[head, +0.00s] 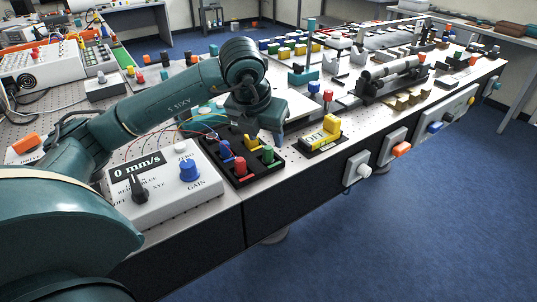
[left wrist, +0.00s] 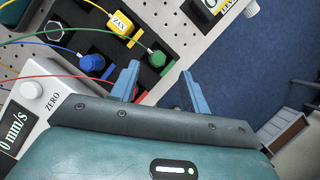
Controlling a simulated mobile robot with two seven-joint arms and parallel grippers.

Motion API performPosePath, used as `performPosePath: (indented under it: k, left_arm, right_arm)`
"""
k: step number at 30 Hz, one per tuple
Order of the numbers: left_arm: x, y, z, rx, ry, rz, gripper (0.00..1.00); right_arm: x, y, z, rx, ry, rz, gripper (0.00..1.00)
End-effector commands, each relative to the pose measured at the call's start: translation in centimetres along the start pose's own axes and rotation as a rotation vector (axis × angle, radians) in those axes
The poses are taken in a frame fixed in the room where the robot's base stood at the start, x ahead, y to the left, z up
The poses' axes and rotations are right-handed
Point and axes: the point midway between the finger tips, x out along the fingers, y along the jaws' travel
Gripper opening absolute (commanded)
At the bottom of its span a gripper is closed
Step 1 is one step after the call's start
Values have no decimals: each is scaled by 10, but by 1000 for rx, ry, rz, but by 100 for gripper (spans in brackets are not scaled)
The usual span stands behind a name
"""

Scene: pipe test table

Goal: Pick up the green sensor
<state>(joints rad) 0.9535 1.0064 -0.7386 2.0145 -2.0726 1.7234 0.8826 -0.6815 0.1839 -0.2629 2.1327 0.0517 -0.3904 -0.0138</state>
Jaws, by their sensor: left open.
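The green sensor (head: 267,154) is a small green knob-like piece in a black tray (head: 262,178) at the front edge of the table. In the left wrist view the green sensor (left wrist: 157,59) has a green wire and lies just ahead of the fingertips, roughly between their lines. My left gripper (left wrist: 158,72) is open and empty, with its two blue-grey fingers apart. In the head view my left gripper (head: 279,138) hangs above the tray's right side, close to the green sensor. Whether a finger touches it I cannot tell. My right gripper is not in view.
Red (head: 240,166), yellow (head: 250,143) and blue (head: 225,149) sensors share the tray; wires run leftward. A white meter box (head: 160,190) with knobs stands left. A yellow OFF switch block (head: 322,134) stands right. The table's front edge is close, with blue floor beyond.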

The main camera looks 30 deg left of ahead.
Motion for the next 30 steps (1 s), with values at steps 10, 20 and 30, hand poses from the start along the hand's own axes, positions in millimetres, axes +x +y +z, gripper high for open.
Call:
performPosePath:
  k: [10, 20, 30]
  left_arm:
    - [37, 4, -7, 1, 5, 1, 46]
    - [57, 3, -6, 2, 0, -1, 46]
    - [56, 3, -5, 1, 0, -1, 26]
  right_arm:
    - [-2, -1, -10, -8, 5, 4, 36]
    - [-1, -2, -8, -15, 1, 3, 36]
    - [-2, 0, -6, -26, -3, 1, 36]
